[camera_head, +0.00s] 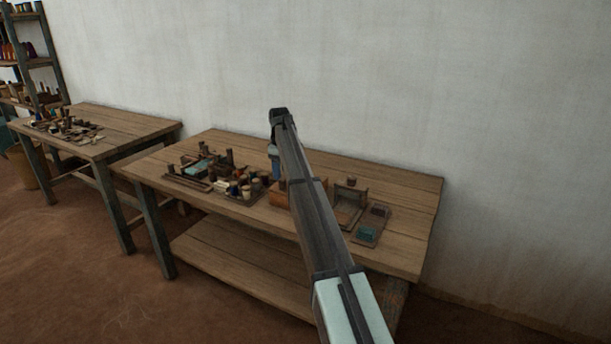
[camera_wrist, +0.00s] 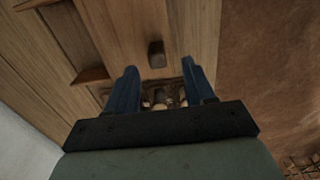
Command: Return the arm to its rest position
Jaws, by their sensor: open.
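My gripper (camera_wrist: 158,75) is open in the wrist view, its two blue fingers apart with nothing held between them. It points down over the wooden workbench (camera_wrist: 120,35). Small items (camera_wrist: 165,98) on the bench show between and behind the fingers, too small to tell apart. In the head view my arm reaches up and over the middle of the workbench (camera_head: 405,190), and a blue part of my gripper (camera_head: 275,160) shows beside the arm above the bench top. The fingertips are mostly hidden there by my arm.
An orange-brown box (camera_head: 278,196) stands partly behind my arm. A tray of small tools and spools (camera_head: 190,182) lies left of it. A wooden frame (camera_head: 348,206) and a small tray with a teal block (camera_head: 369,232) lie right. A second table (camera_head: 125,122) stands left; a white wall rises behind.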

